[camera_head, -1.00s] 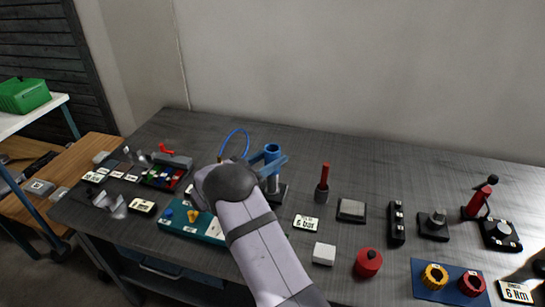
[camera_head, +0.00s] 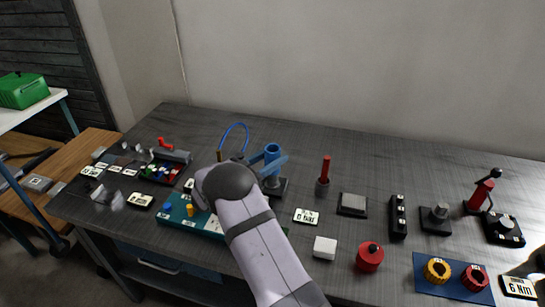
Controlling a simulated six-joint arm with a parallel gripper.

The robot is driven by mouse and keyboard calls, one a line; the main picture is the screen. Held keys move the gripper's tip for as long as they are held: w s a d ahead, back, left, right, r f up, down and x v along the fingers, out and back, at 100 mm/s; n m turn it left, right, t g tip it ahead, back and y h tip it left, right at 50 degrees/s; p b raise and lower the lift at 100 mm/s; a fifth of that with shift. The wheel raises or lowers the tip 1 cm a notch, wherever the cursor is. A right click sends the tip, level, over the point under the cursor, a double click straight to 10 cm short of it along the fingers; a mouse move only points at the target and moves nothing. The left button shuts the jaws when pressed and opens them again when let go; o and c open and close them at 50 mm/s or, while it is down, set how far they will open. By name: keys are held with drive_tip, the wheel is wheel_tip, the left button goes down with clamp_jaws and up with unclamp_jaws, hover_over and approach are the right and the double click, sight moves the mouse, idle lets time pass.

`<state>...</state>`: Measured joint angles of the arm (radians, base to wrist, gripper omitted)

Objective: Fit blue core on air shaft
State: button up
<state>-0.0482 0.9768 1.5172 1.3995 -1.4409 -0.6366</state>
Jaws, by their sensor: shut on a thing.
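The blue core (camera_head: 272,149) is an upright, hollow blue cylinder near the middle of the table. My gripper (camera_head: 270,163) has blue fingers and is shut on the core from its left and front side. Directly below is the air shaft on a dark square base (camera_head: 279,188). The core is in line above this base, and its lower end is partly hidden by the fingers. I cannot tell how far the core sits around the shaft. My arm hides part of the table in front.
A thin blue hose (camera_head: 236,128) loops behind my wrist. A red-topped post (camera_head: 325,170) and a grey pad (camera_head: 352,203) stand to the right. A teal board (camera_head: 176,213) lies left of my arm. A white block (camera_head: 325,247) and a red roll (camera_head: 370,257) lie front right.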

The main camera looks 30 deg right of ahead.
drive_tip(key=shift+f, duration=0.3)
drive_tip(key=o, duration=1.1)
drive_tip(key=shift+o, duration=0.2)
wheel_tip(320, 180, up, 10)
drive_tip(key=shift+r+b, duration=0.15)
drive_tip(key=shift+b, duration=0.55)
